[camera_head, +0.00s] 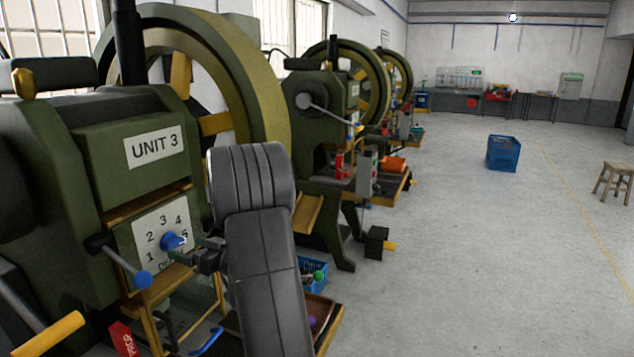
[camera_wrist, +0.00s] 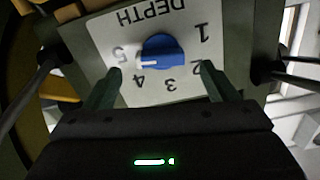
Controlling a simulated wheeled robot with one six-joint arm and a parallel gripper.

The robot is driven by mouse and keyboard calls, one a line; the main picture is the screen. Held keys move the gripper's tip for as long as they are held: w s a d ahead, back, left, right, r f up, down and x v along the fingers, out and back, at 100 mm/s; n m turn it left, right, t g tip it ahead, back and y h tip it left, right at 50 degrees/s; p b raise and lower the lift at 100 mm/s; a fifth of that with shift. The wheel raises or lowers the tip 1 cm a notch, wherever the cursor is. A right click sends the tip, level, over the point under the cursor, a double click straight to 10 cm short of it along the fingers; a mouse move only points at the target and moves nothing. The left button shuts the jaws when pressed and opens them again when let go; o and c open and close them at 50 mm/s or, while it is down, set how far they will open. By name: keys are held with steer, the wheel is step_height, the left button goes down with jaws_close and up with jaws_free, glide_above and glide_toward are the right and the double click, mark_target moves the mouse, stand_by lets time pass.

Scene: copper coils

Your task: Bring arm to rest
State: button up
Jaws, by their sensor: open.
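My gripper (camera_head: 197,248) is in front of the depth dial panel (camera_head: 148,222) on the green press marked UNIT 3. Its dark green fingers are apart and empty, as the wrist view (camera_wrist: 161,72) shows. The blue dial knob (camera_head: 173,241) shows between and beyond the fingertips in the wrist view (camera_wrist: 165,48), with visible gaps on both sides. The panel appears upside down there. The knob's white mark points to the side of the 5 and 4. My dark grey arm hides part of the press's right side in the head view.
A large flywheel (camera_head: 262,85) rises behind my arm. More presses stand beyond. A blue crate (camera_head: 503,153) and a stool (camera_head: 614,181) stand on open floor at right.

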mark_target(178, 244)
steer(key=p+x, duration=0.1)
steer(key=x, duration=0.4)
steer(key=shift+a, duration=0.1)
